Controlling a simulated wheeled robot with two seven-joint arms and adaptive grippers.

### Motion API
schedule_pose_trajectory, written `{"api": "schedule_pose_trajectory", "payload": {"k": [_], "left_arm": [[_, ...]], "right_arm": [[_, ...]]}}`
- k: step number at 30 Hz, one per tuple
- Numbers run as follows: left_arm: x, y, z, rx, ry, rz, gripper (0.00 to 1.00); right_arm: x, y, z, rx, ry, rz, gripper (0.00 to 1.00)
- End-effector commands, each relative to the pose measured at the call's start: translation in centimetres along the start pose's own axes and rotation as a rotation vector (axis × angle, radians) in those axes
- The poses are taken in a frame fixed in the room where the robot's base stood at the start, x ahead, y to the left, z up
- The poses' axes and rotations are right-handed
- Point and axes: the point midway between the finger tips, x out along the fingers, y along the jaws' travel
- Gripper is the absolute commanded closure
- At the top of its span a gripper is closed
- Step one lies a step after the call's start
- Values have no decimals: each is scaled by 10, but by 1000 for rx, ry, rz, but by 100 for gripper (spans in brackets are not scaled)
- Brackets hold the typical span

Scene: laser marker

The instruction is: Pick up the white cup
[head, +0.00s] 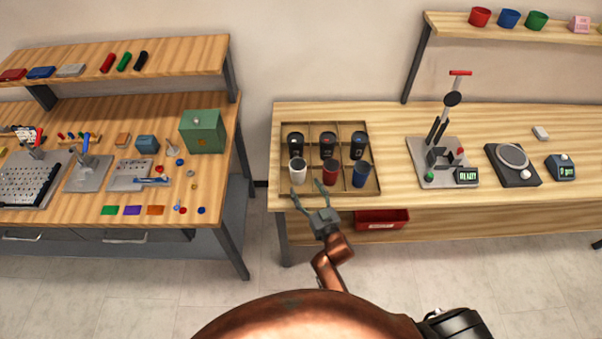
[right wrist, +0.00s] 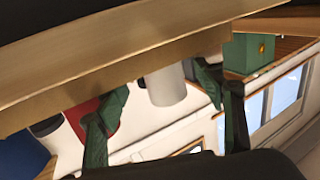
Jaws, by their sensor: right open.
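The white cup (head: 297,171) stands upright in the front-left compartment of a divided wooden tray (head: 376,188) on the right-hand bench. My right gripper (head: 306,190) is open and empty just in front of the tray's near edge, its fingers pointing toward the front row. In the right wrist view the picture is turned over; the white cup (right wrist: 167,88) shows between the two green fingers (right wrist: 160,84), beyond a wooden edge. The cup's other end is hidden behind that edge. My left gripper is not in view.
A red cup (head: 330,173) and a blue cup (head: 361,174) stand beside it in the front row. Black lidded cups (head: 327,145) fill the back row. A clamp stand (head: 440,160) and scale (head: 512,160) are to the right. A red bin (head: 382,218) is below the bench top.

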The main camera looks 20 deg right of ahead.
Motion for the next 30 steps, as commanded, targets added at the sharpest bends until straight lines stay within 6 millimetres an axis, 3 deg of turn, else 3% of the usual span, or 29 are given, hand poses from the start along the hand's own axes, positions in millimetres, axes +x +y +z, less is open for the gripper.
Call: {"api": "schedule_pose_trajectory", "payload": {"k": [18,27,30], "left_arm": [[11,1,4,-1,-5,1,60],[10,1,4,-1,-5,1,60],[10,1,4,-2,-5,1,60]], "right_arm": [[73,0,-1,-2,-5,1,38],[77,1,-2,-1,-4,2,38],[77,0,-2,-2,-4,1,44]]}}
